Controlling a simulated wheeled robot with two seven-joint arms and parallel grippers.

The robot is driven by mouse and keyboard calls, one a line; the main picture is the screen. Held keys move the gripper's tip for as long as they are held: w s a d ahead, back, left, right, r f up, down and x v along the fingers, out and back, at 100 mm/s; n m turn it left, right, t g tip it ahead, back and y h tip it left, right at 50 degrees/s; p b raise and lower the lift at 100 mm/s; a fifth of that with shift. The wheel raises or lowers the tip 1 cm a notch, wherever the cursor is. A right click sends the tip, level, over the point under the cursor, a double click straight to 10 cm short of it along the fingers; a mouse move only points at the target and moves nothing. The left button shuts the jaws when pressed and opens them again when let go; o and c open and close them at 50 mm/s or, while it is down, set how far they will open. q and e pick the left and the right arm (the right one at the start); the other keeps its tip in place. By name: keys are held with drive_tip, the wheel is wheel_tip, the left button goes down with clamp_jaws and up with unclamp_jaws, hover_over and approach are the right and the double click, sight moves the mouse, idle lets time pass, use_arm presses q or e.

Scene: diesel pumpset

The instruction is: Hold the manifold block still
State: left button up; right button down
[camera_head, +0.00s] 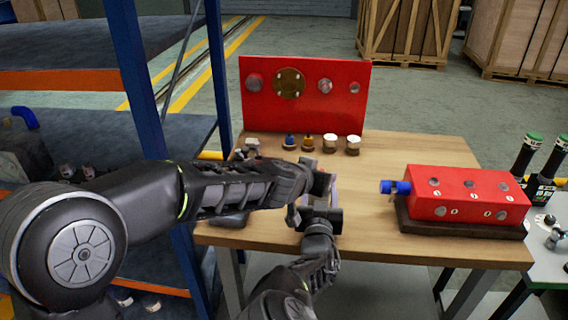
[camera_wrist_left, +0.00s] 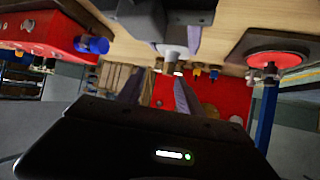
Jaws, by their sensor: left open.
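The manifold block (camera_head: 468,194) is a red box with numbered ports. It sits on a dark base (camera_head: 460,228) at the table's right side, with a blue fitting (camera_head: 396,187) on its left end. It also shows at the upper left of the left wrist view (camera_wrist_left: 40,32). My left gripper (camera_head: 318,190) is open near the table's middle, left of the block and apart from it. My right gripper (camera_head: 322,218) is close to the left one, also apart from the block. A pale cylindrical piece (camera_wrist_left: 173,52) shows by the right gripper; whether it is held is unclear.
A red upright panel (camera_head: 305,95) stands at the table's back, with several small fittings (camera_head: 330,143) before it. A red disc (camera_wrist_left: 275,60) on a dark base shows in the left wrist view. Blue shelving (camera_head: 135,75) stands left. Table between grippers and block is clear.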

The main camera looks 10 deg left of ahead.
use_arm(q)
drive_tip(key=a+r+m+g+h, duration=0.1)
drive_tip(key=a+m+g+h, duration=0.3)
drive_tip(key=a+m+h, duration=0.3)
drive_tip(key=shift+a+r+m, duration=0.35)
drive_tip(key=shift+a+m, duration=0.15)
drive_tip(key=shift+a, duration=0.55)
drive_tip(key=x, duration=1.2)
drive_tip(key=shift+s+d, duration=0.1)
drive_tip(key=shift+s, duration=0.1)
clamp_jaws()
